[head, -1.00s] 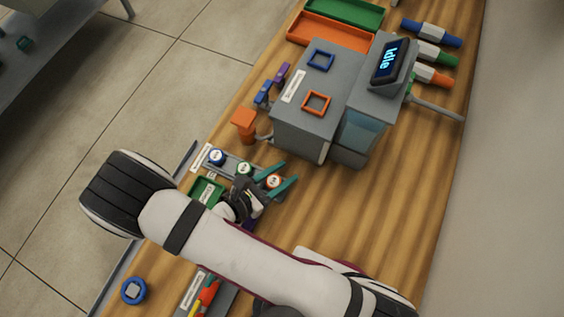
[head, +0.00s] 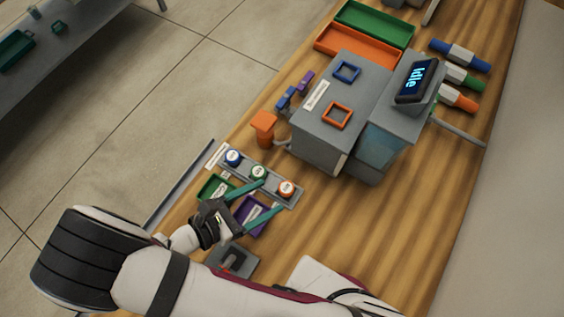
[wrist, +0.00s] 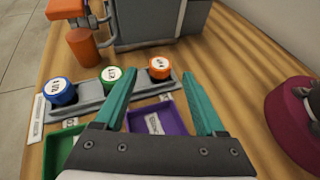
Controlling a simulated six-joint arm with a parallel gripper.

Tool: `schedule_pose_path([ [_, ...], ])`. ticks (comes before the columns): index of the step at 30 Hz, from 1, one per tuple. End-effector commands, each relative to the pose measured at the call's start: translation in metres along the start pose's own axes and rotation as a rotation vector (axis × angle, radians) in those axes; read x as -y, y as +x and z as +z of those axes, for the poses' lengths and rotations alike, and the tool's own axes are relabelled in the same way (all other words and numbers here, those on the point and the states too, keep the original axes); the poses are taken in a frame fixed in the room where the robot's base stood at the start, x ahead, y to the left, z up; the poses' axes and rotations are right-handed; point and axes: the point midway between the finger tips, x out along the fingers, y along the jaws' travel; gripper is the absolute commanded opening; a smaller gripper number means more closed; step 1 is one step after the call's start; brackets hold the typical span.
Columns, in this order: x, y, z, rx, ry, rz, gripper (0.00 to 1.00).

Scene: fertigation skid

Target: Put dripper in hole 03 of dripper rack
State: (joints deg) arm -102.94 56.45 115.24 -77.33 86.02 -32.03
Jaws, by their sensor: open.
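Three round capped pieces with white number tops, which look like the drippers, stand in a row in a grey rack (head: 272,184): blue (head: 233,157), green (head: 258,172) and orange (head: 286,188). In the wrist view, the orange piece (wrist: 159,67) sits upright at the right end of the rack, just beyond my fingertips. Its number is too small to read surely. My gripper (head: 272,196) is open and empty, its teal fingers apart. The wrist view shows my gripper (wrist: 161,76) with one finger covering part of the rack between the green and orange pieces.
A purple tray (head: 250,218) lies under my fingers, with a green tray (head: 213,188) beside it. An orange post (head: 263,125) and a grey machine with an "Idle" screen (head: 416,80) stand beyond the rack. Bare wood (head: 330,235) lies to the right.

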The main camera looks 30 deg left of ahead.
Motion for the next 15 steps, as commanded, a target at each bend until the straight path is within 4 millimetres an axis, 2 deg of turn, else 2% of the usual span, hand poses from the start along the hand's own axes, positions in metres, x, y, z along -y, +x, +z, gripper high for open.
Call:
schedule_pose_path([
  [4, 0.0, -0.018, 0.0, -0.001, 0.0, 0.002, 0.72],
  [10, 0.001, -0.019, 0.004, -0.008, 0.02, -0.023, 0.72],
  [11, 0.002, -0.016, 0.01, -0.019, 0.048, -0.053, 0.72],
  [13, 0.011, -0.001, 0.035, -0.065, 0.181, -0.19, 0.72],
  [15, 0.032, 0.021, 0.073, -0.128, 0.408, -0.415, 0.72],
])
